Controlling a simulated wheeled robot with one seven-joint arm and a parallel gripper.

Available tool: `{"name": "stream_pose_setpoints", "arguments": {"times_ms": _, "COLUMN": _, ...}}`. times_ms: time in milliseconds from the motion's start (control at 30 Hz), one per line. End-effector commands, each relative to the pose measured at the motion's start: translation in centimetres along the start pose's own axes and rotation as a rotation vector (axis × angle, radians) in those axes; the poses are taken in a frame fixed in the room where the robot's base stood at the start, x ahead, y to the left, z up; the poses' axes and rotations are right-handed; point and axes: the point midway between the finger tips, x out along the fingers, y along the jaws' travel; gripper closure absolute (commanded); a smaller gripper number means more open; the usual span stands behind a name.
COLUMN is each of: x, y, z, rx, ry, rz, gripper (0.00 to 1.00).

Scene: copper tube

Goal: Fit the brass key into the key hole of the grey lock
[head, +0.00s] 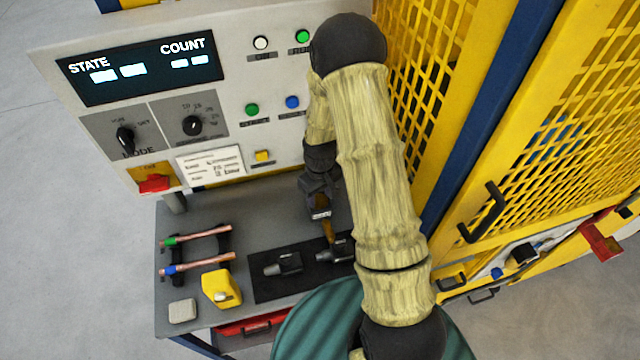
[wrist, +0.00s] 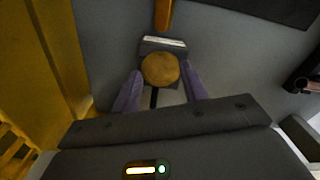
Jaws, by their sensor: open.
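A round brass disc, which looks like the head of the brass key (wrist: 160,69), lies between the fingers of my gripper (wrist: 161,72) in the wrist view. My gripper is open, one finger on each side of the disc; whether they touch it I cannot tell. A grey block with a pale label, likely the grey lock (wrist: 163,44), shows right behind the disc. In the head view the lock (head: 320,213) shows below my gripper (head: 318,192), with the disc hidden. A dark strip shows below the disc. The key hole and how the key sits are hidden.
An orange bar (head: 328,232) is just in front of the lock. Two dark tools (head: 283,263) lie on a black mat (head: 268,288). Copper tubes (head: 205,235), a yellow box (head: 220,288) and a grey block (head: 182,311) are left. A control panel (head: 222,95) stands behind.

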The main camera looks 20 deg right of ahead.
Motion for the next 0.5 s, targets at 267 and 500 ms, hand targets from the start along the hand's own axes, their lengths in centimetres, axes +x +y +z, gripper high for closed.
{"name": "stream_pose_setpoints", "arguments": {"times_ms": 267, "x": -2.7, "y": 0.1, "z": -0.1, "rx": 0.001, "ry": 0.006, "rz": 0.003, "gripper": 0.57}}
{"name": "stream_pose_setpoints", "arguments": {"times_ms": 500, "x": -6.2, "y": 0.1, "z": -0.1, "rx": 0.001, "ry": 0.006, "rz": 0.002, "gripper": 0.57}}
